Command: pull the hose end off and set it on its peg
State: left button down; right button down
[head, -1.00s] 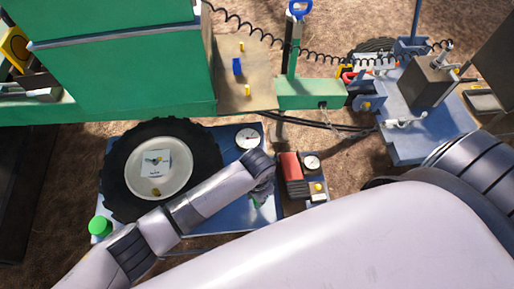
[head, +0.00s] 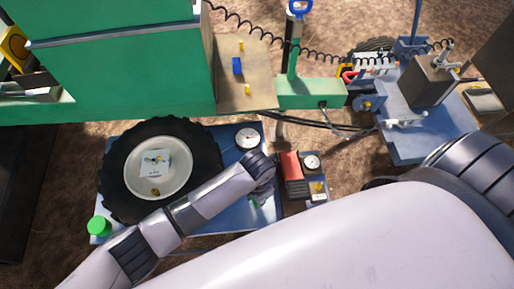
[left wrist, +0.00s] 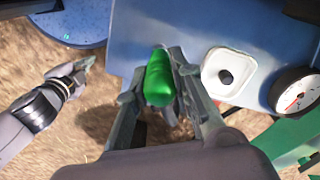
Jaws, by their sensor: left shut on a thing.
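My left gripper (left wrist: 160,90) is shut on a green, rounded piece, which looks like the hose end (left wrist: 160,78). In the head view, a bit of green shows below my left wrist, over the blue panel (head: 235,222), with the fingers mostly hidden. In the left wrist view, a white square fitting with a dark round centre (left wrist: 225,76) is just right of the fingers. I cannot tell whether it is the peg. A pale arm ending in a narrow tip, seemingly my right gripper (left wrist: 82,66), shows at the left; its jaw state is unclear.
A large wheel (head: 205,160) and a dial gauge (head: 248,138) are on the blue panel, with a green cap (head: 99,225) at its left corner. A small red-and-black unit (head: 291,165) stands to the right. Green machinery (head: 120,70) blocks the back left.

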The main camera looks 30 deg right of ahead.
pick_arm(q)
jog(key=shift+f, duration=0.55)
dwell(0.6)
jog(key=c, duration=1.3)
grip_release()
jog(key=o, duration=0.4)
jog(key=shift+c, duration=0.2)
notch_tip(320, 180, up, 7)
jog(key=p, duration=0.7)
